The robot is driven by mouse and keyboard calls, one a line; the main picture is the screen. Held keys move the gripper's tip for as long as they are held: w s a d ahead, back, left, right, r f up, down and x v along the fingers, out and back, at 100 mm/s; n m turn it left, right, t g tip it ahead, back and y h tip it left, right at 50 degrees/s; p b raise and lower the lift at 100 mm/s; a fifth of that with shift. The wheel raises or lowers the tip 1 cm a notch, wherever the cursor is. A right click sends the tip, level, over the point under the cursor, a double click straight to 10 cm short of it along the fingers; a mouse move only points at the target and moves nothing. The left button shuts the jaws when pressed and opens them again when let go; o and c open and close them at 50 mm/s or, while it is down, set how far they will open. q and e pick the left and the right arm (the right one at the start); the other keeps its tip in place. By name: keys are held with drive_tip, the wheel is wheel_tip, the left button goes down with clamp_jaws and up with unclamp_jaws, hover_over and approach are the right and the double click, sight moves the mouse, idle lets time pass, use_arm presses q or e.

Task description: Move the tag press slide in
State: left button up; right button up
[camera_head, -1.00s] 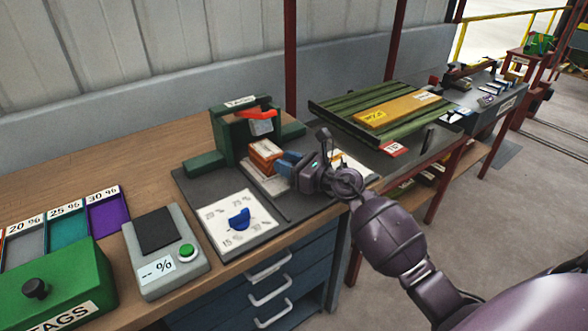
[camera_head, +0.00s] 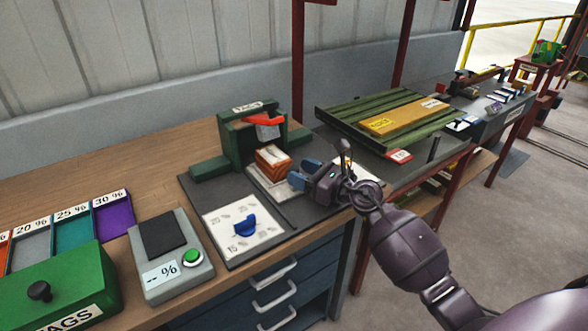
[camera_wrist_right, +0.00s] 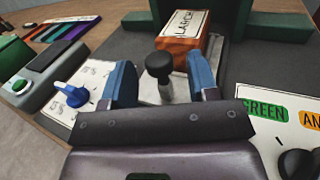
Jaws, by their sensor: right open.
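The tag press (camera_head: 252,138) is a green frame with a red-orange lever on a dark base plate, in the middle of the head view. Its slide is a pale plate (camera_head: 262,188) carrying an orange-brown block (camera_head: 273,160) with a white label. The right wrist view shows the block (camera_wrist_right: 182,50) ahead and the slide's black knob (camera_wrist_right: 159,64) in front of it. My right gripper (camera_head: 297,182) is in front of the slide. Its blue fingers (camera_wrist_right: 164,85) are open, one on each side of the knob, with visible gaps. My left gripper is not in view.
A white dial panel with a blue knob (camera_head: 245,226) lies left of the slide. A grey percent box with a green button (camera_head: 192,257) stands further left, near a green tags box (camera_head: 62,287). A slatted green rack (camera_head: 350,118) stands at the right.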

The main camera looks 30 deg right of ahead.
drive_tip(key=v, duration=0.7)
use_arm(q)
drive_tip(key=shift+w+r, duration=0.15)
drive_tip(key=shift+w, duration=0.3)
use_arm(e)
drive_tip(key=shift+s+d, duration=0.2)
drive_tip(key=shift+s, duration=0.2)
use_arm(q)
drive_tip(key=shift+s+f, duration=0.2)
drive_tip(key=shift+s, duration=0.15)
